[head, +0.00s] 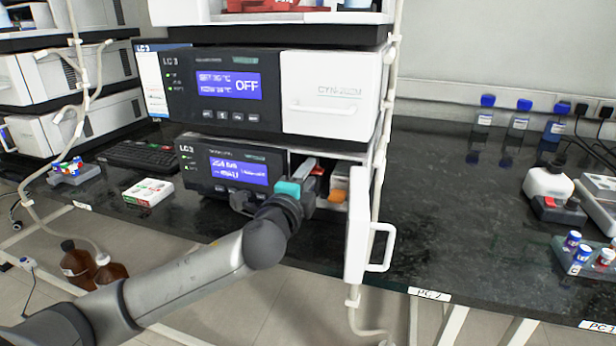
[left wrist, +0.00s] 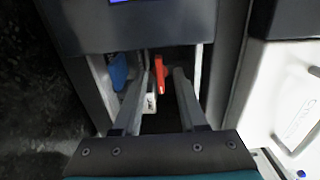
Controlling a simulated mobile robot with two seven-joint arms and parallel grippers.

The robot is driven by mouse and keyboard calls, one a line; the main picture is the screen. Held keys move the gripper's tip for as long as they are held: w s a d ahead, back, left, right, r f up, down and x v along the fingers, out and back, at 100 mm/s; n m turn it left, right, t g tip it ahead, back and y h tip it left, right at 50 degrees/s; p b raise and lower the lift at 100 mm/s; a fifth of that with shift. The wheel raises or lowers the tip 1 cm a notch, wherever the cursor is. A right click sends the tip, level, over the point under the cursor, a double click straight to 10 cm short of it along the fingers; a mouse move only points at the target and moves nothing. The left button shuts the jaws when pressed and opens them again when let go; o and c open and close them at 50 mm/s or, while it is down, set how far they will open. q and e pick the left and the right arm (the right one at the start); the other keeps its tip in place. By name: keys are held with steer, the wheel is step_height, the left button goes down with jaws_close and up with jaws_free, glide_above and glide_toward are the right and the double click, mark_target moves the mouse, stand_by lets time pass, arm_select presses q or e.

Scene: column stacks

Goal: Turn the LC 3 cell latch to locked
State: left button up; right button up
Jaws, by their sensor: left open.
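The lower LC 3 unit (head: 225,170) has a lit blue display, and its white door (head: 357,225) stands open to the right. My left gripper (head: 310,172) is at the mouth of the open compartment, its fingers pointing in. A red lever, apparently the cell latch, shows in the left wrist view (left wrist: 160,75) between the tips of my open left gripper (left wrist: 164,78). I cannot tell whether either finger touches it. A white labelled part (left wrist: 150,103) is beside the lever. In the head view my gripper hides most of the compartment. My right gripper is not in view.
The upper LC 3 unit (head: 270,88) sits close above and reads OFF. An orange part (head: 337,195) and a blue part (left wrist: 118,70) are inside the compartment. The open door's handle (head: 381,248) juts out at the right.

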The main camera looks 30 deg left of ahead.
arm_select(q)
jaws_close()
